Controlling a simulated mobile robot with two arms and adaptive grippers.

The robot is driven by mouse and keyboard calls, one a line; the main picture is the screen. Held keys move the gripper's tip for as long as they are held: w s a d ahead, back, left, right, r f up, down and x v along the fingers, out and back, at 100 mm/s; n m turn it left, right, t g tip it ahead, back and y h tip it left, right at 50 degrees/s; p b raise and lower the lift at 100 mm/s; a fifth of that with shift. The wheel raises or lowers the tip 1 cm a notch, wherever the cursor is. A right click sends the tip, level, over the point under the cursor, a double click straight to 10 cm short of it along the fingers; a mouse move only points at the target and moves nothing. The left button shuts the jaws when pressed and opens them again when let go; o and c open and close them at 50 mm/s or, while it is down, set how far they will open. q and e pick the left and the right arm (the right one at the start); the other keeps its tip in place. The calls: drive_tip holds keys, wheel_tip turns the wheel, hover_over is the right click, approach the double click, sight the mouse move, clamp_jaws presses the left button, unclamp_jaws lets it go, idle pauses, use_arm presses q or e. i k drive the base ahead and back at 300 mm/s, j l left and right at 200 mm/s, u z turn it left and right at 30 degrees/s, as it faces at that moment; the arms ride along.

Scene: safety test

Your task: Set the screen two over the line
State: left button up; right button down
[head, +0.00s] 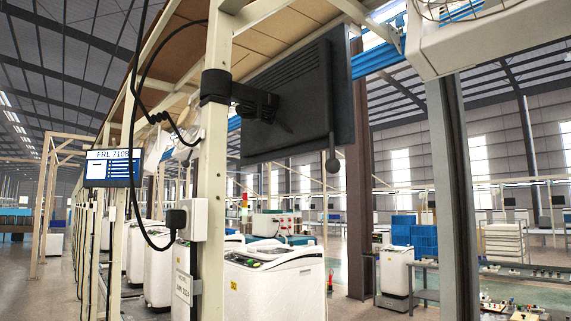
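A large black screen (305,95), seen from the back and side, hangs high in the middle of the head view. A black bracket (240,97) joins it to a cream post (213,150). A short black rod with a ball end (332,160) hangs below its right side. A smaller display (112,167) at the left is lit, with white text and blue blocks. Which of these is screen two, I cannot tell. Neither of my grippers is in view.
White washing-machine-like units (272,283) stand in a row behind the post. A black cable (137,210) hangs beside it, running to a plug on a white box (193,220). A dark column (450,190) rises at the right. Blue crates (423,240) stand farther back.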

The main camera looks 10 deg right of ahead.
sight(103, 168)
drive_tip(key=i+j, duration=0.45)
drive_tip(key=j, duration=0.2)
drive_tip(key=i+j+u, duration=0.15)
drive_tip(key=i+j, duration=0.3)
drive_tip(key=j, duration=0.2)
drive_tip(key=i+j, duration=0.5)
drive_tip(key=j, duration=0.15)
drive_tip(key=u, duration=0.05)
